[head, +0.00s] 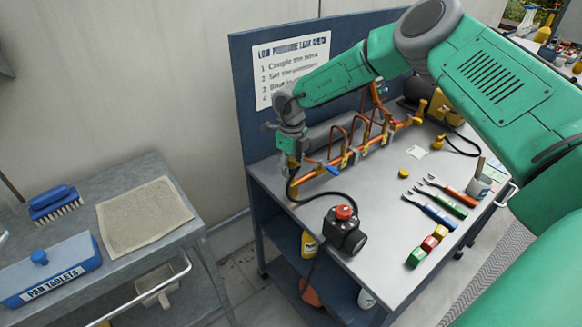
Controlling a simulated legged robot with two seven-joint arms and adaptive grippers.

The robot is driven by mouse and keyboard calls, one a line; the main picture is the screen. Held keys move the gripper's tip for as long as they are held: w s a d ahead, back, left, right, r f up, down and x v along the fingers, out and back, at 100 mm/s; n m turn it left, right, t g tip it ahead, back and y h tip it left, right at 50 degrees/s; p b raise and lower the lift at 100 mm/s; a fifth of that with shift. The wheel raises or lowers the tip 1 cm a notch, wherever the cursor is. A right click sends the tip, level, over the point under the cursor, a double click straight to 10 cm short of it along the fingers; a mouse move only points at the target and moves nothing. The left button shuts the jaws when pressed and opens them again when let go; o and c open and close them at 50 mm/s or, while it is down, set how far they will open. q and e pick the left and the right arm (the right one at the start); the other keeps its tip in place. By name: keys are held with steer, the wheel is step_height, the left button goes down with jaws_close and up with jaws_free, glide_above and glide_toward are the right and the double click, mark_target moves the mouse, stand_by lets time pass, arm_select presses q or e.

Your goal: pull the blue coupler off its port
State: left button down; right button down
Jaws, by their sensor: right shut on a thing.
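My right arm reaches in from the right, over the bench. Its gripper (290,158) points down at the left end of the copper pipe manifold (362,150). It is shut at the upper end of a black hose (325,193), where the blue coupler sits. The fingers hide most of the coupler, and I cannot tell whether it is on or off its port. A small blue lever (333,170) shows just right of the fingers. My left gripper is not in view.
A black pump with a red knob (345,230) stands at the bench's front. Colored blocks (428,244), fork-ended tools (440,203) and a yellow cap (403,174) lie to the right. A blue back panel (250,85) rises behind. A grey cart (95,270) stands at left.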

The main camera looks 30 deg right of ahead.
mark_target(293, 158)
steer(key=shift+w+d+r+p, duration=0.1)
steer(key=shift+d+r+p, duration=0.15)
steer(key=shift+r, duration=0.25)
steer(key=shift+d+r+p, duration=0.15)
steer(key=shift+r+p, duration=0.1)
steer(key=shift+r, duration=0.2)
steer(key=shift+a+r+p, duration=0.25)
steer(key=shift+r+p, duration=0.4)
steer(key=shift+r, duration=0.35)
steer(key=shift+d+r+p, duration=0.15)
steer(key=shift+r+p, duration=0.4)
steer(key=shift+r, duration=0.6)
